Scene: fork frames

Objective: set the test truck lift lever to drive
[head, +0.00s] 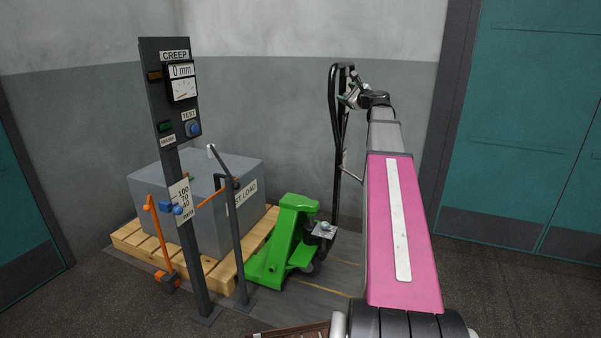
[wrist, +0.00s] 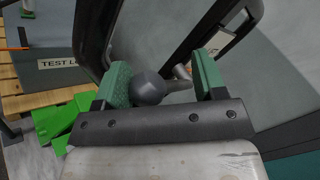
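The test truck is a green pallet truck (head: 291,243) with a tall black tiller handle (head: 334,110). Its loop handle (wrist: 178,60) fills the upper part of the wrist view. The lift lever shows in the wrist view as a dark round knob (wrist: 149,89) with a short grey stem. My gripper (head: 350,96) is at the top of the handle. In the wrist view its green-padded fingers (wrist: 163,80) are apart, with the knob between them, nearer the left finger. A gap shows on the knob's right. Whether the left pad touches it, I cannot tell. No lever position marking is readable.
A grey test load (head: 170,185) sits on a wooden pallet (head: 128,241) over the truck's forks. A dark gauge post (head: 186,230) with a "CREEP 0 mm" display stands front left, beside a thin dark stand (head: 237,240). A teal door (head: 530,130) is at right.

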